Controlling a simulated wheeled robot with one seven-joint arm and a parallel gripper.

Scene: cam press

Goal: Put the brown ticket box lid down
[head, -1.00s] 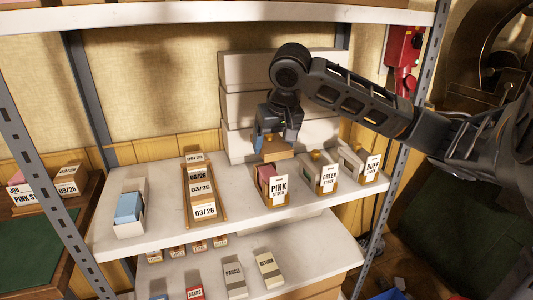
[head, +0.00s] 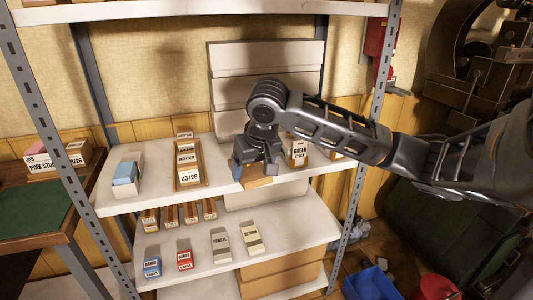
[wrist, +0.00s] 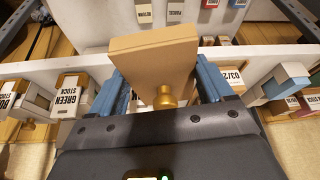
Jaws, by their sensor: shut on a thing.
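My gripper (head: 256,165) is shut on the brown lid (head: 258,182), which hangs below the fingers in front of the upper shelf's front edge. In the wrist view, the lid (wrist: 155,58) is a flat tan panel with a brass knob (wrist: 165,97), between the two blue fingers. The GREEN STOCK box (head: 299,152) stands on the shelf just right of my gripper.
The dated card tray (head: 189,163) and a box of blue cards (head: 126,178) stand left on the upper shelf (head: 110,207). The lower shelf (head: 288,232) holds small labelled boxes, with bare room at its right. Grey posts flank the shelves.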

